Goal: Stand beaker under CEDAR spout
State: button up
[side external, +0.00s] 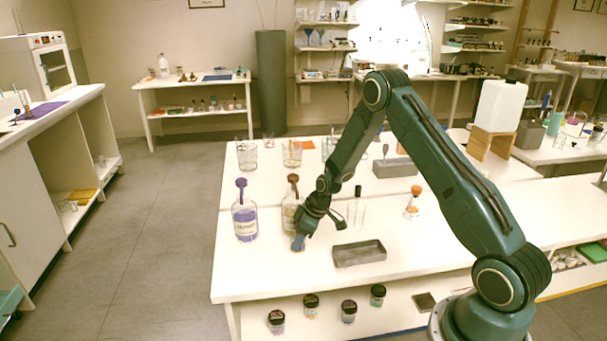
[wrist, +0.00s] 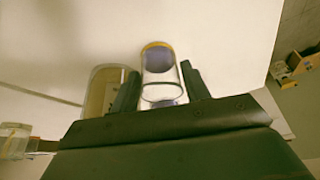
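A small clear beaker with a yellow rim and a blue-purple patch (wrist: 160,62) stands between my two fingers in the wrist view. My gripper (wrist: 160,84) has one finger on each side of it, very close; I cannot tell whether they touch. In the side view my gripper (side external: 299,238) is low over the table, with the blue of the beaker (side external: 298,244) at its tips. An amber bottle with a brown top (side external: 290,212) is just behind, partly hidden by my gripper. It seems to be the glass (wrist: 105,90) left of the beaker. Its label is not readable.
A purple bottle (side external: 245,222) stands left of the amber one. A grey tray (side external: 360,254) lies right of my gripper. A clear glass cylinder (side external: 358,212) and an orange-topped flask (side external: 412,205) stand farther right. The table's front left is clear.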

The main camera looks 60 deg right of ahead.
jog(key=shift+r, duration=0.1)
jog(key=v, duration=1.2)
dwell(0.4)
jog(key=shift+s, duration=0.1)
jog(key=shift+r, duration=0.15)
jog(key=s+a+r+m, duration=0.1)
jog(key=s+a+r, duration=0.2)
jog(key=r, duration=0.3)
jog(key=s+a+r+h, duration=0.1)
jog(key=s+a+r, duration=0.2)
jog(key=a+r, duration=0.15)
jog(key=s+a+r+m, duration=0.1)
jog(key=s+a+r, duration=0.2)
jog(key=r, duration=0.3)
jog(key=s+a+r+m, duration=0.1)
jog(key=s+a+r, duration=0.2)
jog(key=s, duration=0.6)
jog(key=s+a+r+m+t, duration=0.1)
jog(key=s+a+r, duration=0.2)
jog(key=s, duration=0.6)
jog(key=shift+m+t+h, duration=0.3)
jog(key=shift+h, duration=0.1)
